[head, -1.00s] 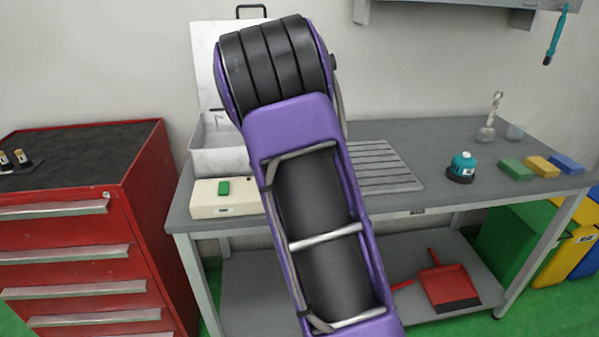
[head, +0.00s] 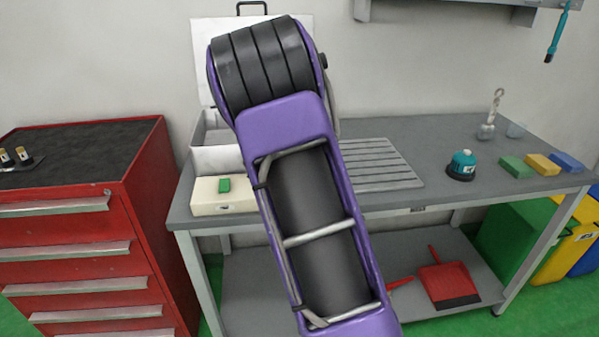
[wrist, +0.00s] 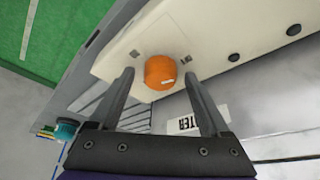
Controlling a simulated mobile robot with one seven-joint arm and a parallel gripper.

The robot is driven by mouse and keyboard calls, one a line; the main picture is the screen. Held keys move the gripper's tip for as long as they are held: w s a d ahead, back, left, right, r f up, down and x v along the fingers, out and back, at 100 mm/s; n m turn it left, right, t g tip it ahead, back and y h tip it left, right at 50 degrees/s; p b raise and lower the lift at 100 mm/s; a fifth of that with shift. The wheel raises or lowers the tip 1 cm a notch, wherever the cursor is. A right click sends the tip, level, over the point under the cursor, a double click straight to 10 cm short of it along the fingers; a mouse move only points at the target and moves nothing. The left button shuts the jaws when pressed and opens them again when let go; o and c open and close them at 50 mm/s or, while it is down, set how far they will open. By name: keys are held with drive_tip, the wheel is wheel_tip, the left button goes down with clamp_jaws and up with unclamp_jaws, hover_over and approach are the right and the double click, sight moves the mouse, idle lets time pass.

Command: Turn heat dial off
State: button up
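The orange heat dial (wrist: 160,72) is a round knob on a cream panel (wrist: 118,52) in the wrist view. My gripper (wrist: 159,75) is open, with one dark finger on each side of the dial and a gap showing on both sides. I cannot tell whether the fingertips reach down to the dial's depth. A label ending in "TER" (wrist: 185,124) shows beside the right finger. In the head view my purple arm hides the dial and my gripper. A white case with its lid up (head: 203,65) stands behind the arm.
A teal round object (head: 462,165) and coloured blocks (head: 543,165) lie to the right. A red drawer cabinet (head: 70,260) stands close on the left.

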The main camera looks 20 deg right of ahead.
drive_tip(key=p+v, duration=0.1)
drive_tip(key=v, duration=1.6)
drive_tip(key=shift+a+p, duration=0.2)
drive_tip(key=shift+p, duration=0.2)
drive_tip(key=shift+s+r, duration=0.1)
drive_tip(key=shift+r, duration=0.05)
